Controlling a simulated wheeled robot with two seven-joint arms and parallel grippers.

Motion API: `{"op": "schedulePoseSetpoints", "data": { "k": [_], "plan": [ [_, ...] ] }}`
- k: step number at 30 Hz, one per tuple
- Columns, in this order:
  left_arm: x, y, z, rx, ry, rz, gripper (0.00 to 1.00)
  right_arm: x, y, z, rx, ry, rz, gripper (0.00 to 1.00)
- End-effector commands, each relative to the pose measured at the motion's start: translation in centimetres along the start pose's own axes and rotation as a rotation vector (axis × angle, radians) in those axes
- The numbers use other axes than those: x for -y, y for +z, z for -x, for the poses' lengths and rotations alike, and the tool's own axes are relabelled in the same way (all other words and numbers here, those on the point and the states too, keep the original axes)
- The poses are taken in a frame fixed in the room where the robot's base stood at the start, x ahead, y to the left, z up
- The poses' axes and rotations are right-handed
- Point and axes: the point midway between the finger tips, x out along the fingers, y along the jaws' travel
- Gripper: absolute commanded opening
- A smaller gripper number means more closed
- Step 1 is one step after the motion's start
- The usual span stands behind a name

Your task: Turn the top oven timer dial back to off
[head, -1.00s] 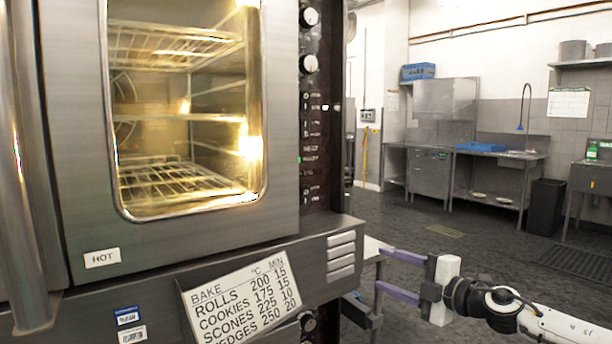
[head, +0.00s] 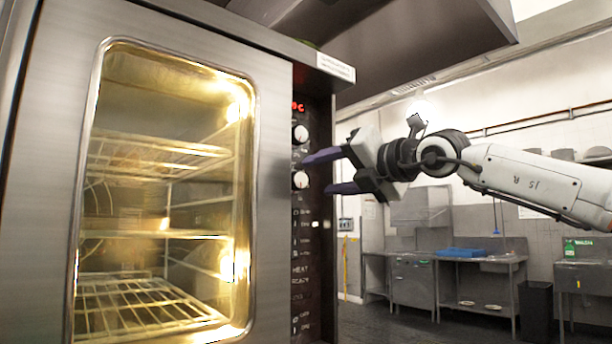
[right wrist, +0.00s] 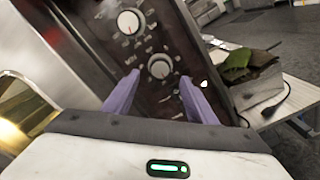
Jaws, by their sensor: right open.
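The top oven (head: 265,200) has a dark control panel with two round silver dials, one above the other. The upper dial (head: 300,134) sits just below a red display. The lower dial (head: 300,180) is a little beneath it. My right gripper (head: 315,173) is raised in front of the panel, its purple fingers open and pointing at the lower dial. In the right wrist view, one dial (right wrist: 160,66) lies ahead between the open fingers, apart from them. The other dial (right wrist: 130,21) is farther up and left. I cannot read the dial markings. My left gripper is out of view.
The lit oven door window (head: 165,190) with wire racks is left of the panel. A metal hood (head: 400,40) hangs above. A sink counter (head: 470,257) stands at the back right. The right wrist view shows a table (right wrist: 290,100) with cloths.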

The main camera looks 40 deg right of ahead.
Motion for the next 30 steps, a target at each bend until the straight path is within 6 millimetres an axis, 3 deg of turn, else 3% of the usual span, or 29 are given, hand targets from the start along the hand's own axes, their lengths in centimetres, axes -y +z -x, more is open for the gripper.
{"op": "schedulePoseSetpoints", "data": {
  "k": [3, 9, 23, 30],
  "plan": [
    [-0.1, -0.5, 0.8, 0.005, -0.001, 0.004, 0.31, -0.1, 0.2, -2.4, -0.003, -0.004, 0.000, 0.52],
    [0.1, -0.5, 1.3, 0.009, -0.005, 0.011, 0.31, -0.1, 0.2, -5.1, -0.001, -0.002, -0.001, 0.52],
    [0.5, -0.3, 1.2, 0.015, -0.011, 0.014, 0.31, 0.0, 0.0, -6.2, 0.000, 0.001, -0.001, 0.52],
    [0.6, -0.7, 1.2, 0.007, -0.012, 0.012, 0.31, 0.0, 0.0, -6.2, 0.000, 0.001, -0.001, 0.13]
  ]
}}
